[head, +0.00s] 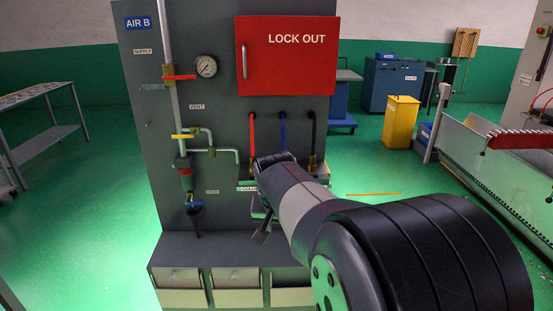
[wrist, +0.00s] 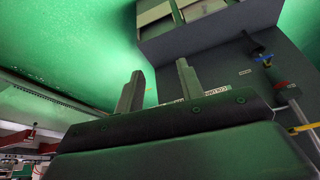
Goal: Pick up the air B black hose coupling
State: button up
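The black hose (head: 314,130) hangs at the right of the grey AIR B panel (head: 221,120), below the red LOCK OUT box (head: 287,56). Its coupling (head: 313,160) is at the lower end, beside a small ledge, just right of my wrist. My gripper (head: 262,227) is mostly hidden behind my arm, below and left of the coupling. In the wrist view my gripper (wrist: 160,68) has its two fingers apart with nothing between them. The coupling does not show in the wrist view.
A red hose (head: 252,133) and a blue hose (head: 283,132) hang left of the black one. Pipes with red, yellow and blue valve handles run down the panel's left. A yellow bin (head: 400,121) and a conveyor (head: 500,168) stand right.

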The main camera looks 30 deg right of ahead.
aim_at(312, 159)
jog(key=i+l+u, duration=0.3)
jog(key=l, duration=0.4)
jog(key=l+u, duration=0.25)
jog(key=l, duration=0.45)
jog(key=i+l+u, duration=0.1)
jog(key=l+u, duration=0.2)
jog(key=l, duration=1.4)
